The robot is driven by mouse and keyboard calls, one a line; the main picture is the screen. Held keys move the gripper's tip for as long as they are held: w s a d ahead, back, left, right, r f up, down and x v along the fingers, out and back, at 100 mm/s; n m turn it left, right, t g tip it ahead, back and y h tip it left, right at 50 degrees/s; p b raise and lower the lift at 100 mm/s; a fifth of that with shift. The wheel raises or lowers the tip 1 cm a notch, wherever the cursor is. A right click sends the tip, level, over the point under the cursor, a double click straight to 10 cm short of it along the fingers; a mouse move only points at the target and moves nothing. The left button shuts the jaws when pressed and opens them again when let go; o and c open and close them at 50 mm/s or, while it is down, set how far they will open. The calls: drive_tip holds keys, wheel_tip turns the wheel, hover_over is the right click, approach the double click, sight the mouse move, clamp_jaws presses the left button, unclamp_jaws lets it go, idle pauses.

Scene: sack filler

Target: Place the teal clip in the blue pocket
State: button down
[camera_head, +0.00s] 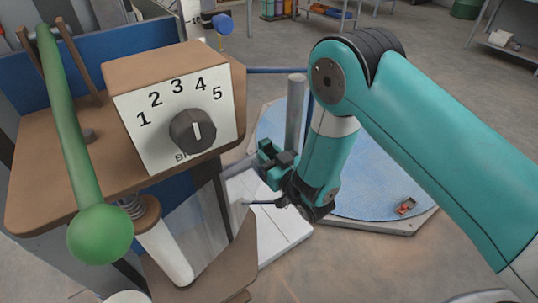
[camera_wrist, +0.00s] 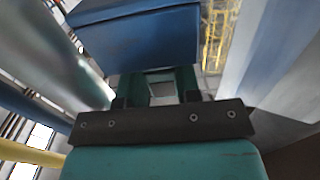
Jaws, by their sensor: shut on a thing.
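My gripper (camera_head: 283,160) hangs at the end of my teal arm, beside the grey post and above the white platform. It is shut on the teal clip (camera_head: 266,151), which shows at its tip. In the wrist view the clip (camera_wrist: 188,83) sits between the dark fingers of my gripper (camera_wrist: 156,97), with a pale gap in its middle. A blue box-like piece (camera_wrist: 135,35), which looks like the blue pocket, is just beyond the clip. I cannot tell whether they touch. I cannot make out the pocket in the head view.
A dial box (camera_head: 175,105) numbered 1 to 5 and a green ball-ended lever (camera_head: 100,233) stand at left. A grey post (camera_head: 296,112) rises near my gripper. A round blue plate (camera_head: 375,165) lies behind my arm, with a small red item (camera_head: 405,206) on it.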

drive_tip(key=shift+f, duration=0.35)
drive_tip(key=c, duration=0.8)
unclamp_jaws()
drive_tip(key=shift+r, duration=0.1)
